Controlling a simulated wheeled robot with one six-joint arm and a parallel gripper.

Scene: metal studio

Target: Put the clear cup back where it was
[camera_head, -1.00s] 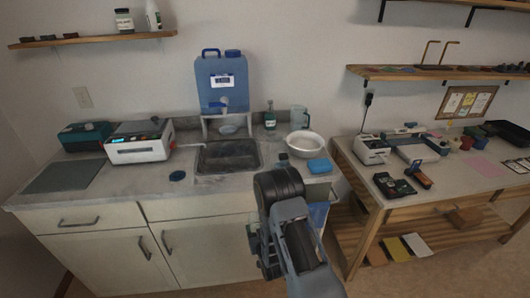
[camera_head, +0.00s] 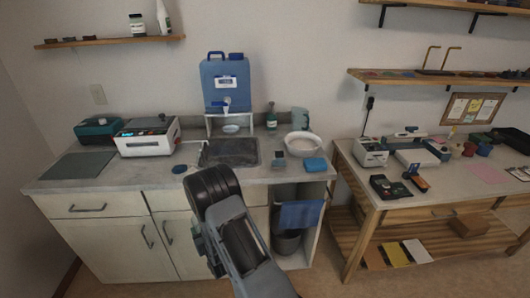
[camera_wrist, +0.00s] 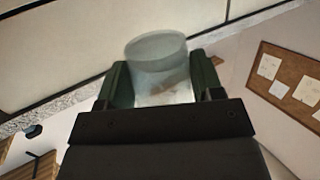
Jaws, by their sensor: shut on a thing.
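The clear cup (camera_wrist: 158,52) shows in the wrist view as a pale, see-through round vessel between two dark green fingers. My gripper (camera_wrist: 165,82) is shut on it, one finger on each side. The cup looks tilted in that view, and its lower part is hidden behind the gripper body. In the head view my arm stands in front of the sink cabinets and hides the cup and most of the gripper. I cannot tell there how high the cup is held.
The counter holds a sink (camera_head: 230,152), a blue water jug (camera_head: 225,82), a white bowl (camera_head: 302,145), a blue sponge (camera_head: 316,164), a greyish pitcher (camera_head: 300,118) and a white device (camera_head: 147,137). A wooden workbench (camera_head: 400,204) with tools stands right.

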